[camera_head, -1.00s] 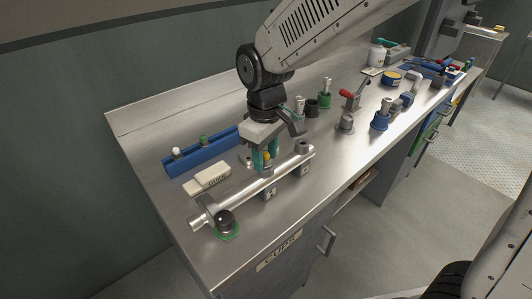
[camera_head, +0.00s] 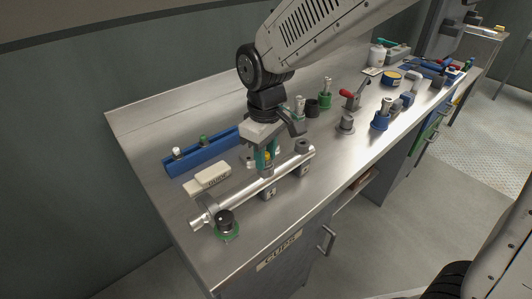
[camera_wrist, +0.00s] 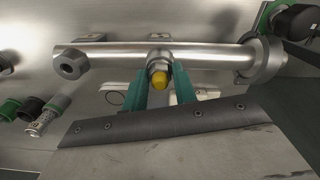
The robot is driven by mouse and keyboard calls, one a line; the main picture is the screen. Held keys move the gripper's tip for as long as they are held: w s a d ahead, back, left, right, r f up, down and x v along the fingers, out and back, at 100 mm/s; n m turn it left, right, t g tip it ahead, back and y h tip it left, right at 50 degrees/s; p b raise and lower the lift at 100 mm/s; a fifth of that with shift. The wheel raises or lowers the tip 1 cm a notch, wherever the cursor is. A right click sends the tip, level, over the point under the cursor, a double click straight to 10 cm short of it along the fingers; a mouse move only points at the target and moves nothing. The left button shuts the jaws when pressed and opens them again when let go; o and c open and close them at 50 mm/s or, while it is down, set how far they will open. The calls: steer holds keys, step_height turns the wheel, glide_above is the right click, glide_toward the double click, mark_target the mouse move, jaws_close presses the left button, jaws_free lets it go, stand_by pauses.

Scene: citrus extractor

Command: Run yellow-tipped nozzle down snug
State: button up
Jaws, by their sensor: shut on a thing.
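The yellow-tipped nozzle (camera_wrist: 185,86) sits at the middle port of the steel pipe (camera_wrist: 115,55) in the wrist view; its yellow tip also shows in the head view (camera_head: 268,156). My gripper (camera_wrist: 168,85) is shut on the nozzle, its two green fingers on either side of it. In the head view my gripper (camera_head: 265,160) stands above the pipe (camera_head: 240,195), pointing down. The nozzle's lower end meets the pipe's port. The fingers partly hide the nozzle, and I cannot tell how tightly it is seated.
A blue rack (camera_head: 205,154) with several fittings lies behind the pipe, near a white labelled block (camera_head: 208,178). A black knob on a green base (camera_head: 226,222) stands at the pipe's left end.

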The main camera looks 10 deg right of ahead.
steer(key=shift+m, duration=0.9)
steer(key=shift+m, duration=0.8)
steer(key=shift+m, duration=0.9)
steer(key=shift+m, duration=0.8)
